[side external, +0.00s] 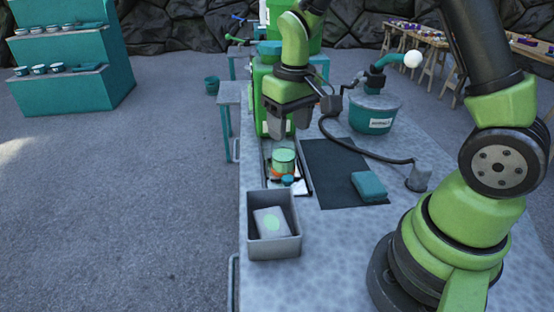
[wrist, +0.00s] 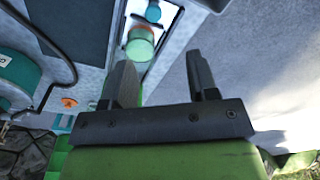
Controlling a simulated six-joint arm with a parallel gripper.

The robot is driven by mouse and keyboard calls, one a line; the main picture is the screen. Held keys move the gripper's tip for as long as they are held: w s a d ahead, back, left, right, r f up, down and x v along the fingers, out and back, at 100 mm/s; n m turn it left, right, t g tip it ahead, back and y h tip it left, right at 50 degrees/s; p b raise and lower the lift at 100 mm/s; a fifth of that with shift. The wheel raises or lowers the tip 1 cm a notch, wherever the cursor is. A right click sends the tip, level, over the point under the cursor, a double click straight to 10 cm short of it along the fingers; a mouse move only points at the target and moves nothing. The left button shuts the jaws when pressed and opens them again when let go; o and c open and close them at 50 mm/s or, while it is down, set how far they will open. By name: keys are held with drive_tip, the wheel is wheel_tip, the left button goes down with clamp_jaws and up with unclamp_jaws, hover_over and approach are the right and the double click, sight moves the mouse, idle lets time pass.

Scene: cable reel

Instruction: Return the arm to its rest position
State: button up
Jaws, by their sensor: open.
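My gripper (side external: 290,122) hangs above the back left part of the grey stone-topped bench, its fingers pointing down. In the wrist view my gripper (wrist: 161,72) shows two dark fingers spread apart with nothing between them. A green cylinder with an orange band (side external: 284,161) stands below and in front of the fingers on a pale tray; it also shows in the wrist view (wrist: 140,46), beyond the left finger. The fingers look clear of it. A small teal item (side external: 288,180) is beside the cylinder's base.
A grey bin (side external: 274,246) holding a pale box with a green dot (side external: 271,222) stands at the bench's front left. A dark mat (side external: 335,165) bears a teal block (side external: 369,186). A black cable runs from the teal tub (side external: 374,113) area to a grey cylinder (side external: 419,177).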

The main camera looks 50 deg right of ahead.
drive_tip(key=s+a+r+m+t+y, duration=0.1)
drive_tip(key=s+a+r+t, duration=0.2)
drive_tip(key=s+r, duration=0.4)
drive_tip(key=s+a+r+m+t+y, duration=0.1)
drive_tip(key=s+a+r+t, duration=0.2)
drive_tip(key=s+r, duration=0.5)
drive_tip(key=shift+s+t, duration=0.3)
drive_tip(key=shift+s, duration=0.3)
idle(0.6)
